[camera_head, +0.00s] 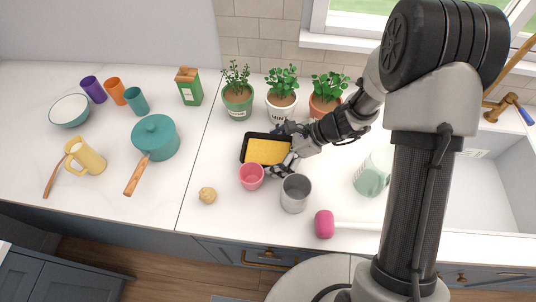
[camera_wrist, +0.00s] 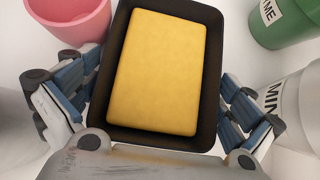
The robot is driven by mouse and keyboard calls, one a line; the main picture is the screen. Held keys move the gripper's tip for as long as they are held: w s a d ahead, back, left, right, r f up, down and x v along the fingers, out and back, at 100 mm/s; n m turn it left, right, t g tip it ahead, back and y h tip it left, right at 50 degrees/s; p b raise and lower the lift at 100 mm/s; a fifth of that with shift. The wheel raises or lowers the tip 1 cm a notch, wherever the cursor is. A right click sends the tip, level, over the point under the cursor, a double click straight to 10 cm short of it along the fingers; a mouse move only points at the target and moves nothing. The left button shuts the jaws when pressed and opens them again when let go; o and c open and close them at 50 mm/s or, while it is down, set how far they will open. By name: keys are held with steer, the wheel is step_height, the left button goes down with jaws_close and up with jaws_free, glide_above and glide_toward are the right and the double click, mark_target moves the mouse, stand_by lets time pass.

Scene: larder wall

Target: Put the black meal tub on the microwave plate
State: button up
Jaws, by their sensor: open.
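The black meal tub (camera_head: 244,147) stands on the white counter, with a flat yellow filling inside. It also fills the middle of the wrist view (camera_wrist: 209,100). My gripper (camera_head: 281,150) is open at the tub's right end in the head view. In the wrist view my gripper's fingers (camera_wrist: 160,100) stand on either side of the tub's near end, with gaps between them and its walls. The tub is not held. I see no microwave or microwave plate in either view.
A pink cup (camera_head: 251,177) and a grey metal cup (camera_head: 295,194) stand close in front of the tub. Potted herbs, including a white pot (camera_head: 281,108), stand behind it. A teal pan (camera_head: 155,138) is to the left. Clear counter lies between pan and tub.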

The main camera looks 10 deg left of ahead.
mark_target(274, 156)
steer(key=shift+c, duration=0.4)
steer(key=c, duration=1.1)
steer(key=shift+r, duration=0.15)
step_height(274, 156, up, 20)
steer(key=p, duration=0.7)
steer(key=w+d+r+m+t+h+b, duration=0.1)
steer(key=w+d+m+t+h, duration=0.2)
steer(key=d+m, duration=0.4)
steer(key=w+d+r+m+t+h+b, duration=0.2)
steer(key=d+m+t, duration=0.4)
steer(key=d, duration=0.7)
steer(key=shift+w+d+m+h, duration=0.2)
steer(key=shift+w+m+h, duration=0.55)
steer(key=shift+m, duration=0.35)
